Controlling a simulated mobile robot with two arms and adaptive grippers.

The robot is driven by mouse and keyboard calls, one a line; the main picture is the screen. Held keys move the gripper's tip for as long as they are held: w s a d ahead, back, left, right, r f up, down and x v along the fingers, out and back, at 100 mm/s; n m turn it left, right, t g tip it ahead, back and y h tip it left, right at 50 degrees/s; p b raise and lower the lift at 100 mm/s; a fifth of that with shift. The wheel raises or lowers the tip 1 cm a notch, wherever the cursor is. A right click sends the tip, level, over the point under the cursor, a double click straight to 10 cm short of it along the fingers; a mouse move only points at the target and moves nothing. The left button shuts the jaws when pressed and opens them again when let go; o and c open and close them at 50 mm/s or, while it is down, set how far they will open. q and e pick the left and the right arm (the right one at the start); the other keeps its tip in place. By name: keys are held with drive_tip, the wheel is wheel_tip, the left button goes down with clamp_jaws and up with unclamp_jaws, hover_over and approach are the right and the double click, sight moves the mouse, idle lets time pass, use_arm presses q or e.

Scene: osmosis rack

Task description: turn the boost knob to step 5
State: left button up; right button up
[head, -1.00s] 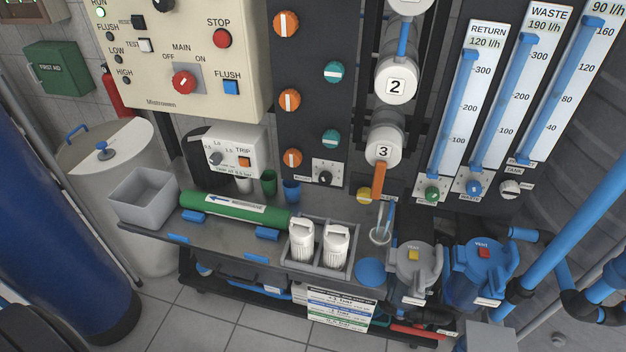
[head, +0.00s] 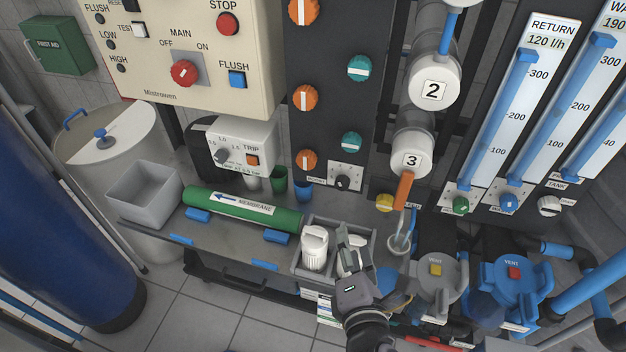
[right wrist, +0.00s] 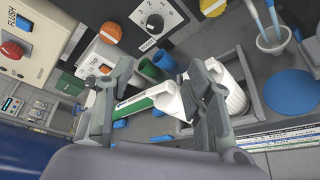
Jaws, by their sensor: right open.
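A small black knob (head: 343,182) sits on a white plate low on the dark panel, and I take it to be the boost knob. In the right wrist view the black knob (right wrist: 155,24) shows near the top, with step numbers around it; its exact pointer setting is too small to tell. My right gripper (head: 355,238) is open in front of the bench, below the knob and apart from it, over the holder with white cartridges. In the right wrist view its two fingers (right wrist: 160,80) stand wide apart. My left gripper is not in view.
A holder (head: 305,268) with white cartridges (head: 314,248) lies under my right gripper. A green membrane tube (head: 240,208), a grey bin (head: 143,194) and green and blue cups (head: 303,190) stand nearby. An orange-handled valve (head: 404,190) hangs right of the knob.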

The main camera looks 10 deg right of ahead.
drive_tip(key=r, duration=0.1)
drive_tip(key=b, duration=0.4)
approach(342, 187)
drive_tip(key=x, duration=0.8)
drive_tip(key=shift+s+f, duration=0.1)
drive_tip(key=shift+f, duration=0.05)
drive_tip(key=shift+w+b, duration=0.35)
drive_tip(key=shift+w, duration=0.35)
drive_tip(key=shift+c, duration=0.3)
